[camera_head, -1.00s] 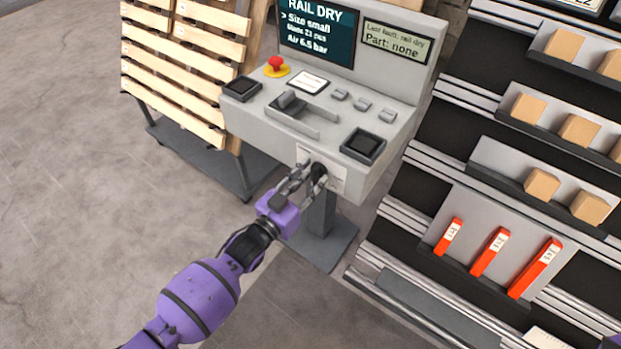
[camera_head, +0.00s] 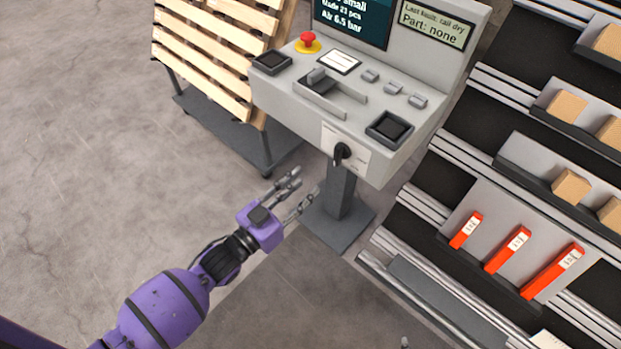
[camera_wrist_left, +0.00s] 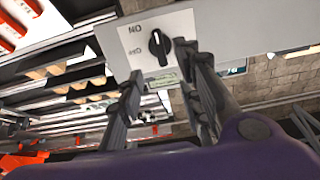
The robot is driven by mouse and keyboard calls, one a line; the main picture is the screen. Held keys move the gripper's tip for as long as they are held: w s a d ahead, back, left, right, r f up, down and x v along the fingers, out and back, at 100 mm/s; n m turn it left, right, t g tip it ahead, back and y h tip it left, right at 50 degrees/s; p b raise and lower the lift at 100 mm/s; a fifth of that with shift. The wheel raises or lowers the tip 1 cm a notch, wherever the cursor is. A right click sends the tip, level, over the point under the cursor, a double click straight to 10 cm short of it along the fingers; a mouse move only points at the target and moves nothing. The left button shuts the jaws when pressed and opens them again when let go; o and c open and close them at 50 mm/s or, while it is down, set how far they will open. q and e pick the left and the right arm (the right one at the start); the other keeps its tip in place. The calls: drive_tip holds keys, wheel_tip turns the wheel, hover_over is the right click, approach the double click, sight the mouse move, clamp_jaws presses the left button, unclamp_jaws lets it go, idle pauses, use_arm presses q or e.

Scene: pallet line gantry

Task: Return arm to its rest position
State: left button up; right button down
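My left gripper (camera_head: 297,197) is open and empty in the head view, below and to the left of the console's front face. The purple left arm reaches in from the lower left. A black rotary knob (camera_head: 342,152) sits on a white plate on the front of the grey console (camera_head: 290,100). The left wrist view also shows the knob (camera_wrist_left: 158,49) beyond the two spread fingers (camera_wrist_left: 160,95), with lettering on its plate. The fingers are apart from the knob. My right gripper is not in view.
A rack (camera_head: 460,155) with cardboard boxes and red labelled parts stands at the right. A wooden pallet (camera_head: 215,50) leans on a stand at the back left. The console's post and foot (camera_head: 335,225) stand near the gripper. The floor (camera_head: 90,180) at the left is clear.

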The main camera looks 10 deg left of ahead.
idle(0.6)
